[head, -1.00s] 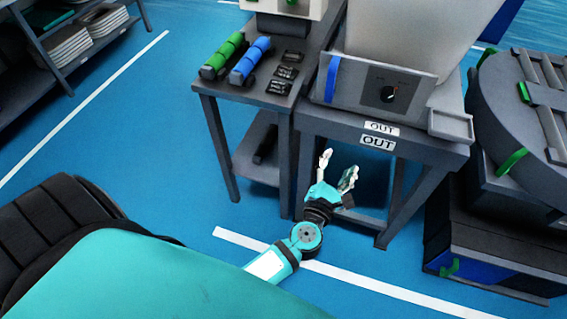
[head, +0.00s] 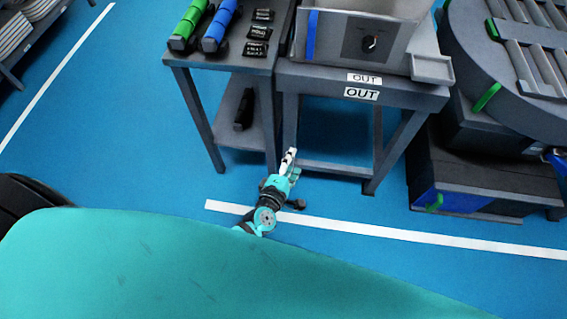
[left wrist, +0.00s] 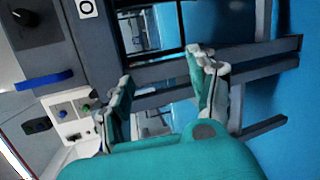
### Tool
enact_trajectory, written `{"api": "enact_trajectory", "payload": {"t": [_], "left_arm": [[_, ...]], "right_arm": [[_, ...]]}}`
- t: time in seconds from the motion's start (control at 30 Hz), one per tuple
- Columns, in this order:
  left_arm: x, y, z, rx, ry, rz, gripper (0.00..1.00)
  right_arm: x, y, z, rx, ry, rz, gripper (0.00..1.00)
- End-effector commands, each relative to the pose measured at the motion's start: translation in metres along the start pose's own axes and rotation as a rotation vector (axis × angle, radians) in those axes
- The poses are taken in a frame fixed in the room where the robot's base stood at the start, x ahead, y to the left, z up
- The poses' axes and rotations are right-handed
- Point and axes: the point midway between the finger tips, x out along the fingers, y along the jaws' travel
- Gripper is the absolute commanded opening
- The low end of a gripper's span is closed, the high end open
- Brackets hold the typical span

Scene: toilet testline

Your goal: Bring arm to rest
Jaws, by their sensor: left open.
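My left gripper (head: 291,162) shows in the head view, low in front of the grey table marked OUT, close above the floor and near the white floor line. In the left wrist view its two fingers (left wrist: 165,85) stand apart with nothing between them, so it is open and empty. The table's legs and lower bars show beyond the fingers there. My right gripper is not in either view.
The OUT table (head: 425,98) carries a machine with a black knob (head: 369,42). A side table (head: 225,62) holds a green roll (head: 188,24) and a blue roll (head: 219,25). A large round grey machine (head: 530,85) stands right. Blue floor (head: 120,150) is clear at left.

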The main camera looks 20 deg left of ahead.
Motion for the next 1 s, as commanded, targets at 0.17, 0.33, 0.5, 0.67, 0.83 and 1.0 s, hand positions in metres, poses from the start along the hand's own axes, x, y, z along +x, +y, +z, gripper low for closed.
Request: {"api": "enact_trajectory", "payload": {"t": [0.17, 0.33, 0.5, 0.67, 0.83, 1.0], "left_arm": [[-0.001, -0.006, -0.001, 0.027, -0.005, -0.014, 0.59], [-0.001, -0.007, -0.001, 0.028, -0.005, -0.014, 0.59], [-0.001, -0.006, -0.001, 0.027, -0.004, -0.014, 0.59], [-0.001, -0.006, -0.001, 0.027, -0.004, -0.013, 0.59], [-0.008, -0.034, -0.005, 0.142, -0.022, -0.074, 0.59], [-0.043, -0.129, -0.024, 0.543, -0.130, -0.291, 0.59]], "right_arm": [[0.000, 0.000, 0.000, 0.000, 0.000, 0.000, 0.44], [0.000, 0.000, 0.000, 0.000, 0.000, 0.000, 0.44], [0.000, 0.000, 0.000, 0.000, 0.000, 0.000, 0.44], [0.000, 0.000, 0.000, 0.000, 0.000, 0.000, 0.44], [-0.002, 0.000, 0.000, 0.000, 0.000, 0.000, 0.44], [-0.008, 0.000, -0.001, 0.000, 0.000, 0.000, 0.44]]}}
